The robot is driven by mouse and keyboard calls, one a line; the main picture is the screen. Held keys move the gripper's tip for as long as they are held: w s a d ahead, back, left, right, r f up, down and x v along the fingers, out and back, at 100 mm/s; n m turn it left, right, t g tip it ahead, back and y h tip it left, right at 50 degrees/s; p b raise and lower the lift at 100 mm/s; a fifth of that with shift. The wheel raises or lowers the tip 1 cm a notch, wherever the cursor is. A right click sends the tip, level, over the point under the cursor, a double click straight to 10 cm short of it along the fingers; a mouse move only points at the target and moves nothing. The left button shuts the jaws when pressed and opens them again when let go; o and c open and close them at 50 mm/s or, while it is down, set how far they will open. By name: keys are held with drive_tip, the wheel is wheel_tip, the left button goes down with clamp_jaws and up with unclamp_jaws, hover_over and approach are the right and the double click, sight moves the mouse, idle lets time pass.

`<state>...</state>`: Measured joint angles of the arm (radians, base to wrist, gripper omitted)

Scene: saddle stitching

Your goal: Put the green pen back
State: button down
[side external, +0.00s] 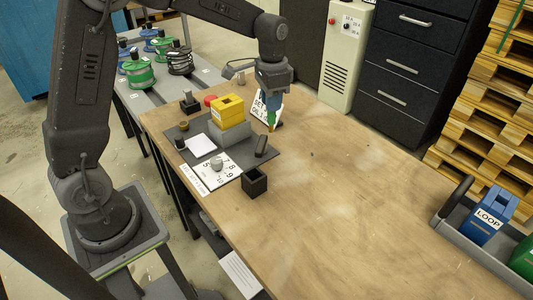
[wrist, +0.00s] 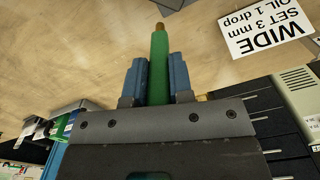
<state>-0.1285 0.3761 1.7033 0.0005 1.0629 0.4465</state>
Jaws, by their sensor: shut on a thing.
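The green pen (side external: 271,119) is held by my gripper (side external: 269,103) above the far part of the wooden table, its tip pointing down. In the wrist view the green pen (wrist: 159,65) stands between the two blue fingers of my gripper (wrist: 160,75), which are shut on it. Its tip is brownish. A small square black open-topped holder (side external: 255,184) stands on the table near the front edge of the grey mat, apart from the pen. I see nothing sticking out of it.
A yellow block (side external: 227,111) sits on a grey block on the dark mat. A "WIDE" card (wrist: 268,32) lies close to the pen. A numbered white card (side external: 217,172) lies beside the black holder. A grey tote (side external: 478,247) is at right. The table's middle is clear.

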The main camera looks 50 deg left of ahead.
drive_tip(key=s+d+n, duration=0.3)
drive_tip(key=s+d, duration=0.4)
drive_tip(key=s, duration=0.3)
wheel_tip(320, 180, down, 8)
drive_tip(key=s, duration=0.1)
drive_tip(key=shift+n, duration=0.3)
drive_tip(key=shift+a+f, duration=0.1)
drive_tip(key=shift+f, duration=0.15)
drive_tip(key=c, duration=1)
unclamp_jaws()
